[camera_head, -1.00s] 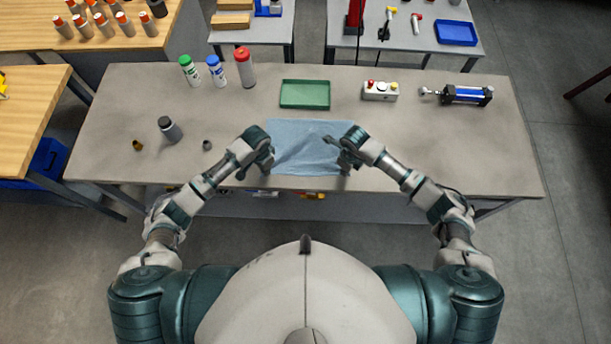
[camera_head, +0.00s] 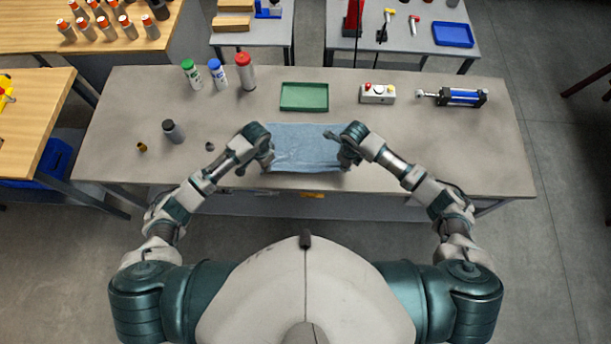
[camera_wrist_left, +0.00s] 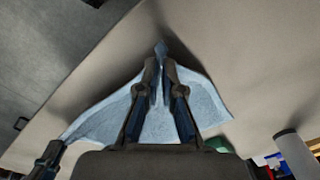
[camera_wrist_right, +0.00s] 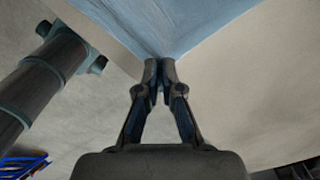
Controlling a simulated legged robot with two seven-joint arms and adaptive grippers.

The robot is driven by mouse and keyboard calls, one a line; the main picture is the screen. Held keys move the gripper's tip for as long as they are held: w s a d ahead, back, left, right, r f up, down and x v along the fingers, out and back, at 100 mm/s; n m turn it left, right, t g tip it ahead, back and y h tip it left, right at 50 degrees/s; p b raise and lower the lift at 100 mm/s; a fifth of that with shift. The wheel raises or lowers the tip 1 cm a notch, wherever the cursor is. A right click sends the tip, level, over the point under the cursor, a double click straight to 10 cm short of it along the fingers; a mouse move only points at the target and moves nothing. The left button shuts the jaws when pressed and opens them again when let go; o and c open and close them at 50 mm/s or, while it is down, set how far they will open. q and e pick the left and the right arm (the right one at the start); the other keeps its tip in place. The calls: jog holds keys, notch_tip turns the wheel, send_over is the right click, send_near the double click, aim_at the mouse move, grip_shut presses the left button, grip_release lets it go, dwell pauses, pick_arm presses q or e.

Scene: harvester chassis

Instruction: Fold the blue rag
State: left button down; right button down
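The blue rag (camera_head: 306,148) lies on the grey table between my two grippers. Its near edge runs between them and looks slightly raised. My left gripper (camera_head: 266,164) is at the rag's near left corner. In the left wrist view its fingers (camera_wrist_left: 161,66) are shut on the rag (camera_wrist_left: 205,98), which tents up around them. My right gripper (camera_head: 346,162) is at the near right corner. In the right wrist view its fingertips (camera_wrist_right: 159,66) are shut on the rag's corner (camera_wrist_right: 165,25). The fingertips are partly hidden by the hands in the head view.
A green tray (camera_head: 304,97) lies beyond the rag on the table (camera_head: 430,140). A control box (camera_head: 377,94) and a blue cylinder (camera_head: 458,97) are at back right. The table right of my right gripper is clear.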

jog(key=shift+d, duration=0.2)
